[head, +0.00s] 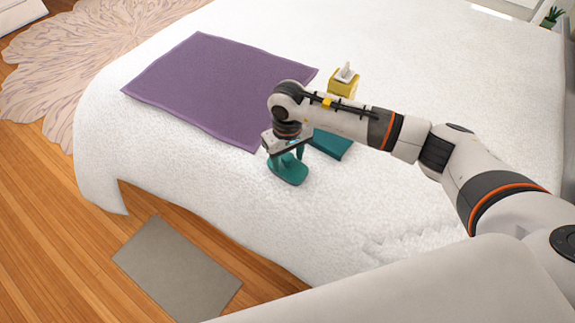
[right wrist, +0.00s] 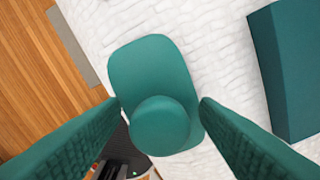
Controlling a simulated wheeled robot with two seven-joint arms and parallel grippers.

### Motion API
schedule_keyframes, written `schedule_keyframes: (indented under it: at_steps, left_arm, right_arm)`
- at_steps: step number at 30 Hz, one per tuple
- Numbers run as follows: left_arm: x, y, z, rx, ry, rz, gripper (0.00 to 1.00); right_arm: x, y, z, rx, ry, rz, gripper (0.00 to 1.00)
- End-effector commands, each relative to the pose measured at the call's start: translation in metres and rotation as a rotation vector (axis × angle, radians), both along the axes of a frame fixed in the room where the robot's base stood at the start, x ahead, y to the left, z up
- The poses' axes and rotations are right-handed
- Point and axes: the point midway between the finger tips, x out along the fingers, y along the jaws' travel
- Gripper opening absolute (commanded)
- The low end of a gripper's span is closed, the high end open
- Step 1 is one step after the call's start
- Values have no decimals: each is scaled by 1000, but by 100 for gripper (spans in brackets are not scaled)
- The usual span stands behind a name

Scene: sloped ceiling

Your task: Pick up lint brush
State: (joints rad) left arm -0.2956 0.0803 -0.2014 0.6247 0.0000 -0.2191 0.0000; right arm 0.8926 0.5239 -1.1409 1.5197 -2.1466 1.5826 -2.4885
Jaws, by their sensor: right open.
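The lint brush (head: 288,172) is a teal object with a wide rounded base, resting on the white bed near its front edge. In the right wrist view the lint brush (right wrist: 150,70) shows its base and a round knob-like top pointing at the camera. My right gripper (head: 286,152) is directly above it, pointing down. In the right wrist view the open fingers of the right gripper (right wrist: 160,103) stand on either side of the brush; whether they touch it I cannot tell. My left gripper is not in view.
A teal box or book (head: 333,145) lies on the bed (head: 230,210) right of the brush, also in the wrist view (right wrist: 290,70). A yellow tissue box (head: 343,84) stands behind. A purple blanket (head: 215,85) lies left. A grey mat (head: 178,270) is on the wooden floor.

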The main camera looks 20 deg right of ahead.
Motion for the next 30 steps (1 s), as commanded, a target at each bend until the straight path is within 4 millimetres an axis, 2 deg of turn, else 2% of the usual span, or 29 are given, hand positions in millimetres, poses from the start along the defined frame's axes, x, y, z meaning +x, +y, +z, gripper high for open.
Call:
schedule_keyframes:
  at_steps: [4,13,22,26,30]
  left_arm:
    - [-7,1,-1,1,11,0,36]
    - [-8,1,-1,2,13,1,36]
    - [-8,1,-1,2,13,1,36]
    - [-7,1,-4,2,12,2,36]
    - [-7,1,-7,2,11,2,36]
  right_arm:
    - [0,0,0,0,-1,0,54]
    - [0,0,0,0,-1,0,5]
    - [1,0,6,1,-3,-1,5]
    - [2,0,25,0,-6,1,5]
    - [1,0,54,0,-6,1,5]
